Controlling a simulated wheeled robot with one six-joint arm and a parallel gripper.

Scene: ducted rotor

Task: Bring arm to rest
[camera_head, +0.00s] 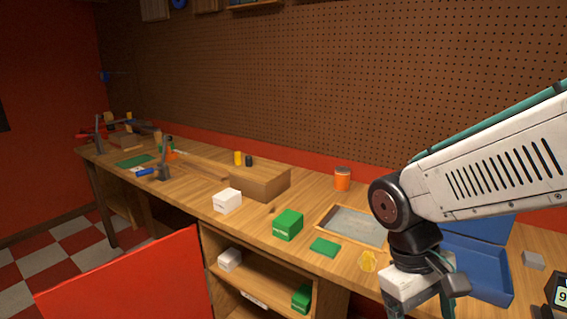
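My arm reaches in from the right side of the head view and bends down at a dark round joint. My gripper (418,297) hangs below it at the bottom edge, in front of the wooden workbench (190,193). Its white and dark body shows, but the fingertips are cut off by the frame. I cannot tell whether it is open or shut, or whether it holds anything.
Near my gripper are a blue open box (485,268), a grey-surfaced tray (352,226), a yellow piece (368,261) and a green flat piece (324,247). Green (288,224) and white (227,201) boxes stand further left. A red panel (130,285) is at lower left.

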